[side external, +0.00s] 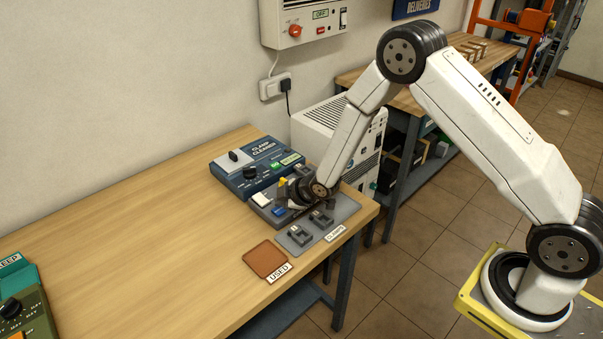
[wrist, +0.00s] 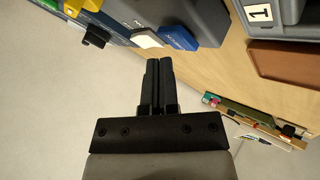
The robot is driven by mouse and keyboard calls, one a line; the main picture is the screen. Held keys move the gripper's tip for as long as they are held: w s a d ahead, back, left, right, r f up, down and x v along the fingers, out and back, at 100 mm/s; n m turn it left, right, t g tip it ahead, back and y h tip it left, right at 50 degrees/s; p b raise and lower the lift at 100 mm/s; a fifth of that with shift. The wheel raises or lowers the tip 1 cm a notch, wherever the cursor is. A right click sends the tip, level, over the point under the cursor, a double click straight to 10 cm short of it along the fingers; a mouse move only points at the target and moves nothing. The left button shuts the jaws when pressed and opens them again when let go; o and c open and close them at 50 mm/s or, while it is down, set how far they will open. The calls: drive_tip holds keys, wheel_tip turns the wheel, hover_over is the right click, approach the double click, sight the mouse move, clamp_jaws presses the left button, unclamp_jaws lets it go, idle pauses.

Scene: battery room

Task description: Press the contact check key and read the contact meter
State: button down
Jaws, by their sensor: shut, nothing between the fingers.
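My gripper (side external: 284,210) is shut and empty, low over the grey unit (side external: 254,210) in front of the clamp cleaner. In the wrist view my gripper's dark fingers (wrist: 159,64) lie side by side, with a blue key (wrist: 178,38) and a white piece (wrist: 147,39) just beyond the tips. The blue key also shows beside the fingers in the side view (side external: 278,210). I cannot tell whether the tips touch anything. Lettering on the blue key is too small to read. No contact meter reading can be made out.
The blue clamp cleaner (side external: 246,174) stands behind the grey unit, with a black knob and green label. Dark clamps (side external: 299,235) sit on a grey mat at the front right. A brown pad (side external: 266,260) marked USED lies nearby.

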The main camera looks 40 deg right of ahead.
sight(282, 211)
drive_tip(key=shift+r, duration=0.1)
drive_tip(key=shift+r, duration=2.4)
drive_tip(key=shift+s+d+r, duration=0.1)
drive_tip(key=shift+s+r, duration=0.05)
drive_tip(key=s+d+r+m+g, duration=0.1)
drive_tip(key=s+r+m+g, duration=0.1)
drive_tip(key=s, duration=0.6)
drive_tip(key=s+d+r+m+g+h, duration=0.1)
drive_tip(key=s+r+m, duration=0.3)
drive_tip(key=s, duration=0.4)
drive_tip(key=s+d+r+m+g+h, duration=0.1)
drive_tip(key=s+d+r+m+g, duration=0.1)
drive_tip(key=s+m, duration=0.3)
drive_tip(key=s+r+g, duration=0.1)
drive_tip(key=s, duration=0.3)
drive_tip(key=shift+d+r, duration=0.2)
drive_tip(key=shift+r, duration=0.05)
